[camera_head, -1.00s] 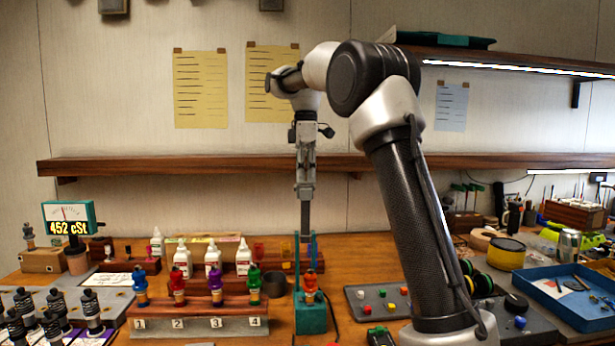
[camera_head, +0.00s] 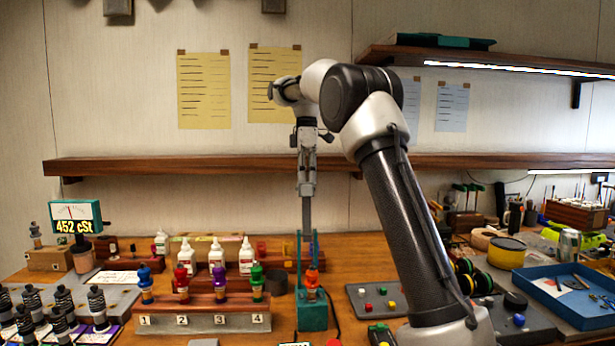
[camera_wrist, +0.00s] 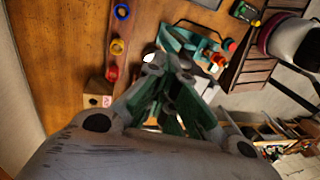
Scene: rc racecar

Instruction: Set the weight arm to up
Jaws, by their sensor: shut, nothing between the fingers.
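A teal stand (camera_head: 313,316) is on the bench near the middle in the head view, with thin uprights and an orange-topped piece (camera_head: 312,278) in it. It also shows in the wrist view as a teal frame (camera_wrist: 183,42), partly hidden by my fingers. I cannot tell a separate weight arm on it for certain. My gripper (camera_head: 306,232) points straight down, with its tips at the top of the stand, close to the uprights. In the wrist view my gripper (camera_wrist: 172,72) has its fingers together and empty. Whether the tips touch the stand is unclear.
A numbered rack (camera_head: 205,322) with several coloured pieces stands just left of the stand. White bottles (camera_head: 217,254) are behind it. A grey panel with buttons (camera_head: 376,300) is at the right. A long wooden shelf (camera_head: 200,166) crosses behind my gripper.

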